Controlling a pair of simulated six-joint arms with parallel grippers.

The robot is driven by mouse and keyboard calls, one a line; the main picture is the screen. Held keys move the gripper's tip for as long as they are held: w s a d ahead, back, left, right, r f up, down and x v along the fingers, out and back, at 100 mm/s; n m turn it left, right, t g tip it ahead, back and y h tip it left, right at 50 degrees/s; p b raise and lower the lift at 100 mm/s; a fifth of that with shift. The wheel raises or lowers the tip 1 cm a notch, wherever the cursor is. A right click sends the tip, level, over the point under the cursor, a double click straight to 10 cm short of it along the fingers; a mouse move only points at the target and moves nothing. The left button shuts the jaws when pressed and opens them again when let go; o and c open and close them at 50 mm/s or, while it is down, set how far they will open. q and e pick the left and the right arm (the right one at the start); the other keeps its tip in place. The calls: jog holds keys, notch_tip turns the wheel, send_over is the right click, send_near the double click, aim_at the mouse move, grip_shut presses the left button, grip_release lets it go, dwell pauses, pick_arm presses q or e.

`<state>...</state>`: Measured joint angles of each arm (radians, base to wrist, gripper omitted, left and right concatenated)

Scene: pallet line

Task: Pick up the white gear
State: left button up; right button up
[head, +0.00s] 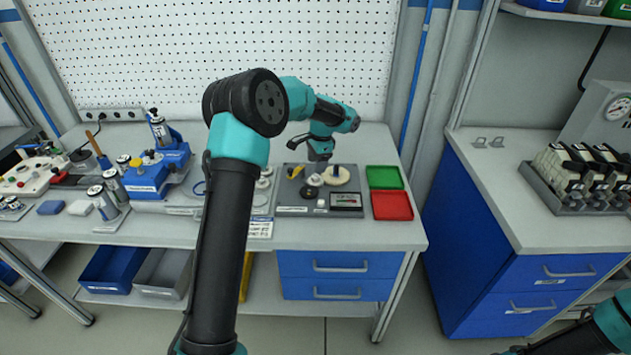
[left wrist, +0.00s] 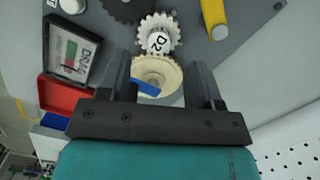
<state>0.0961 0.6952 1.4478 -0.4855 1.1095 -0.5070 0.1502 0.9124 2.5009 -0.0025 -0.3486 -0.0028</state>
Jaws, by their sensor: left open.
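The white gear (head: 315,180) lies on the grey board of the middle bench. In the left wrist view the white gear (left wrist: 160,22) has a D2 label and sits just beyond a cream gear (left wrist: 157,72). The cream gear also shows in the head view (head: 341,178). My left gripper (head: 319,158) points down over the board. In the left wrist view its fingers (left wrist: 161,70) are apart, with the cream gear seen between them and the white gear just past the tips. Nothing appears held. My right gripper is out of view.
A black gear (left wrist: 126,8), a labelled display (head: 347,200) and a yellow bar (left wrist: 213,17) lie near the white gear. Green (head: 384,177) and red (head: 392,206) trays stand to the right. A perforated wall (head: 290,50) rises behind the bench.

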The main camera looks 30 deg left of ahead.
aim_at(315, 176)
pick_arm(q)
jog(key=shift+s+a+f, duration=0.1)
jog(key=shift+f, duration=1.2)
jog(key=shift+s+a+f, duration=0.1)
jog(key=shift+f, duration=1.15)
jog(key=c, duration=1)
